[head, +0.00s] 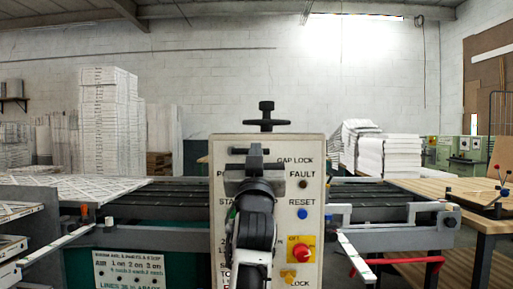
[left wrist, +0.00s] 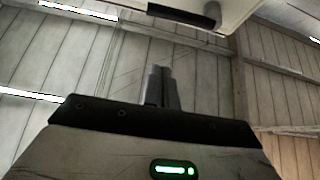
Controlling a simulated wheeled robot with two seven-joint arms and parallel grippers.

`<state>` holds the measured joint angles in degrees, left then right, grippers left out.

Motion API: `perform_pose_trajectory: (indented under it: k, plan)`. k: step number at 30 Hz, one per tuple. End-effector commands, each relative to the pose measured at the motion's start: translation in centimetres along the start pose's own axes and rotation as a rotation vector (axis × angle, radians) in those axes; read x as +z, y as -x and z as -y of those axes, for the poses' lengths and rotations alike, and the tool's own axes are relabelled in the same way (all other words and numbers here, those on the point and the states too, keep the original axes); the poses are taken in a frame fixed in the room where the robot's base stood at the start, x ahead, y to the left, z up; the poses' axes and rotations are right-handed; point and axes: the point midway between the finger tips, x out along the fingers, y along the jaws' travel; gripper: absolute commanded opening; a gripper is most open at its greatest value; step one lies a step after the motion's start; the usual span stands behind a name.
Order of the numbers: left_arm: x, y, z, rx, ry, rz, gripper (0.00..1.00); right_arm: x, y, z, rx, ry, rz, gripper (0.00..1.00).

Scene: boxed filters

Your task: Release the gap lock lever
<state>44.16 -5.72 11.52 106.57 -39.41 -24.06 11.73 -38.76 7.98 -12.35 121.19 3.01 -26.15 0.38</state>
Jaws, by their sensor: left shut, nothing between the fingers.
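The upright control panel (head: 312,205) stands in the middle of the head view, with the words GAP LOCK near its top right. A short dark horizontal bar (head: 238,151) shows on the panel just left of that label; it looks like the lever, but my gripper partly covers it. A black bar (left wrist: 180,14) also shows against the pale panel in the left wrist view. My left gripper (head: 256,153) is in front of the panel's upper part, shut and empty. Its closed fingers (left wrist: 160,86) point up; contact with the bar cannot be told. My right gripper is out of view.
A black T-handled screw (head: 267,117) rises above the panel. A blue button (head: 302,214), a red knob (head: 301,252) and a yellow knob (head: 288,275) are on its right side. A wooden table (head: 440,187) stands right, boxed stacks (head: 108,125) behind left.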

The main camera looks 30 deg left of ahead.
Motion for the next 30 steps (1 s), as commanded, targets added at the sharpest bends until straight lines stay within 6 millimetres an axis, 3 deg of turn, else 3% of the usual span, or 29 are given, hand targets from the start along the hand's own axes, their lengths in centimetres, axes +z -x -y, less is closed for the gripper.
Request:
perform_pose_trajectory:
  k: [11,13,18,30]
  plan:
    - [-0.3,-8.3,0.1,-0.001,0.0,0.001,0.0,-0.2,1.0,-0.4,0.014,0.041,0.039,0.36]
    - [1.6,-7.2,0.0,0.0,0.0,0.007,0.0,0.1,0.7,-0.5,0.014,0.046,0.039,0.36]
    - [3.3,-6.5,0.0,-0.001,0.0,0.003,0.0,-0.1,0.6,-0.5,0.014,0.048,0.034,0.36]
    - [3.8,-6.3,0.1,-0.001,-0.001,0.001,0.0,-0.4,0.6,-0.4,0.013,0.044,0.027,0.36]
